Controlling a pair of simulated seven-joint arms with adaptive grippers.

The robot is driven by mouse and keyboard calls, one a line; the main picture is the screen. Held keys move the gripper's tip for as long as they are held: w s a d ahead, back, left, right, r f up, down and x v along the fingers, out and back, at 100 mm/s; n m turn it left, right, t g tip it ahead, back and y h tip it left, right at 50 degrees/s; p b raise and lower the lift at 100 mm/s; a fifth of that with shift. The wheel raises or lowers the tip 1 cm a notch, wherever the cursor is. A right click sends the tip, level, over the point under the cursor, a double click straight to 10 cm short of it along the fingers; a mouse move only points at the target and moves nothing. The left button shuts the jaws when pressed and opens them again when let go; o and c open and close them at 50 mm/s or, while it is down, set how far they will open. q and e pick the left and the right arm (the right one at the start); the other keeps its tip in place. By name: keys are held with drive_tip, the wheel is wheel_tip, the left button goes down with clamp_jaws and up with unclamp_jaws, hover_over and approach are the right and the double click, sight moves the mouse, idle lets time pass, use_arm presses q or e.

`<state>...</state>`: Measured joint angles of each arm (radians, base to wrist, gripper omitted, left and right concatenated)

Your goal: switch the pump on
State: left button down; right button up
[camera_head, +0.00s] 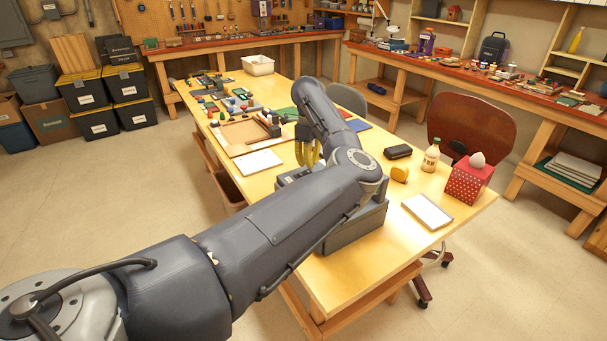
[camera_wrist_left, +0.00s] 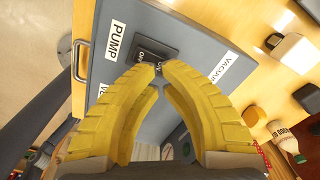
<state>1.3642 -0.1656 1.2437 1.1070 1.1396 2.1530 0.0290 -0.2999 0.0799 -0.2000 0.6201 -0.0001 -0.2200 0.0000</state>
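A blue-grey control box (camera_head: 355,226) stands on the wooden table, largely behind my left arm. In the left wrist view its panel (camera_wrist_left: 190,50) carries a white PUMP label (camera_wrist_left: 116,40) and a partly hidden VACUUM label (camera_wrist_left: 225,68). A dark rocker switch (camera_wrist_left: 148,57) marked OFF and ON sits beside the PUMP label. My left gripper (camera_wrist_left: 160,76) has its yellow fingertips together over the ON end, holding nothing visible. Whether they touch the switch, and which way it is tilted, I cannot tell. The gripper's yellow fingers also show in the head view (camera_head: 308,153). My right gripper is out of view.
Near the box are a yellow cylinder (camera_head: 399,173), a black case (camera_head: 398,151), a bottle (camera_head: 431,156), a red dotted box (camera_head: 468,181) and a white-topped tray (camera_head: 428,211). A white sheet (camera_head: 258,162) and several small items lie farther left.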

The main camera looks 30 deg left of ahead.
sight(308, 171)
use_arm(q)
drive_tip(key=shift+f, duration=1.75)
idle(1.0)
drive_tip(key=shift+r, duration=3.55)
